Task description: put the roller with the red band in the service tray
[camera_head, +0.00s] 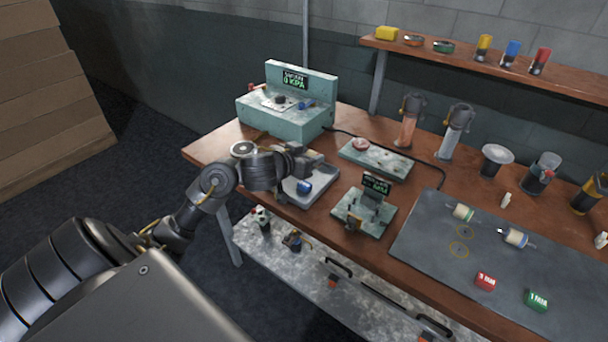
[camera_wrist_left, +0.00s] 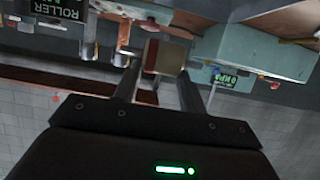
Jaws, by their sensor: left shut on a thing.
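My left gripper (camera_head: 308,158) is over the left part of the bench, seen from behind. In the left wrist view its two fingers (camera_wrist_left: 158,85) are closed on a pale roller with a dark red band (camera_wrist_left: 150,55). In the head view this roller is hidden behind the gripper. A small grey tray-like unit (camera_head: 292,197) with a blue cylinder (camera_head: 304,187) on it lies just below the gripper. A lower metal surface with black handles (camera_head: 320,290) lies under the bench front. I cannot tell which of these is the service tray. My right gripper is not in view.
Two pale rollers (camera_head: 461,212) (camera_head: 514,238) lie on the grey mat (camera_head: 430,245), beside red (camera_head: 485,282) and green (camera_head: 537,300) blocks. A teal gauge unit (camera_head: 285,115) stands behind the gripper. A small stand with a display (camera_head: 370,208) is to its right.

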